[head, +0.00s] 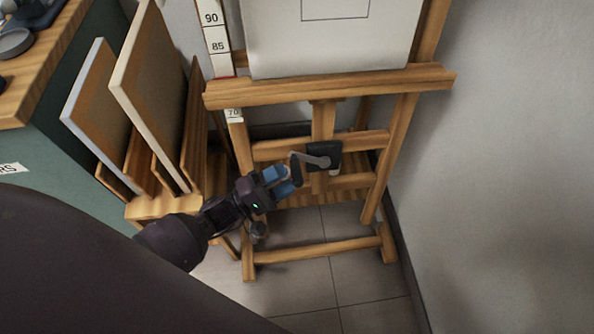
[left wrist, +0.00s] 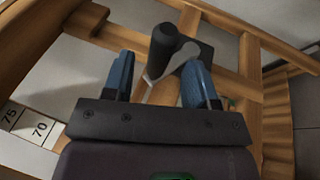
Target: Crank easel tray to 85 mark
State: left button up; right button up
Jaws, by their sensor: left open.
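The easel tray (head: 330,88) is a wooden ledge on the easel, bearing a white canvas (head: 330,45). A white scale strip (head: 217,45) at its left shows 90 and 85 above the tray and 70 below it. A red mark shows just under 85, by the tray's left end. The crank (head: 314,159) has a grey arm on a black housing below the tray. My left gripper (head: 284,179) is open at the crank's handle end. In the left wrist view the black crank handle (left wrist: 160,52) stands between the blue fingers (left wrist: 158,68), with gaps visible. My right gripper is out of view.
A wooden rack (head: 160,205) with upright panels (head: 145,95) stands left of the easel. A green cabinet (head: 60,150) with a wooden top is at far left. A plain wall (head: 500,160) closes the right side. Tiled floor (head: 305,285) is clear in front.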

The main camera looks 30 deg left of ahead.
aim_at(296, 174)
pick_arm(q)
jog(key=shift+x, duration=1.85)
grip_shut()
